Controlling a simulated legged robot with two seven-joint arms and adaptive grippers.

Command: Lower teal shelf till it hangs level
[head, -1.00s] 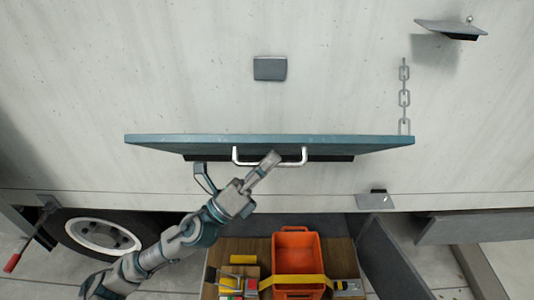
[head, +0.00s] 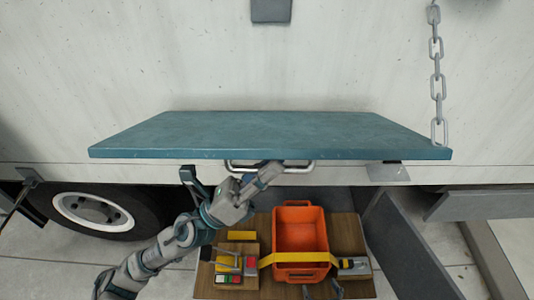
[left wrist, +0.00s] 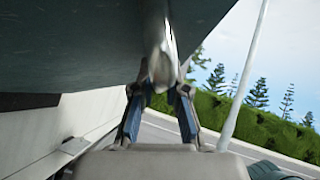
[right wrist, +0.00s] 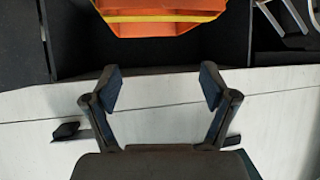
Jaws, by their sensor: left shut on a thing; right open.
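The teal shelf (head: 270,133) is folded out from the truck's side wall. Its top face shows in the head view, and its front edge runs nearly horizontal across the picture. A metal handle (head: 307,168) sits under the front edge. My left gripper (head: 268,172) is at this handle, below the shelf. In the left wrist view the left gripper (left wrist: 160,92) is shut on the handle bar (left wrist: 161,60), with the shelf's dark surface (left wrist: 70,45) above.
A chain (head: 437,85) runs down the pale truck wall (head: 180,55) to the shelf's right front corner. An orange crate (head: 300,210) stands below on a wooden surface (head: 345,225), with small tools (head: 235,265) beside it. A wheel (head: 95,210) is at left. Grey panels (head: 395,235) stand at right.

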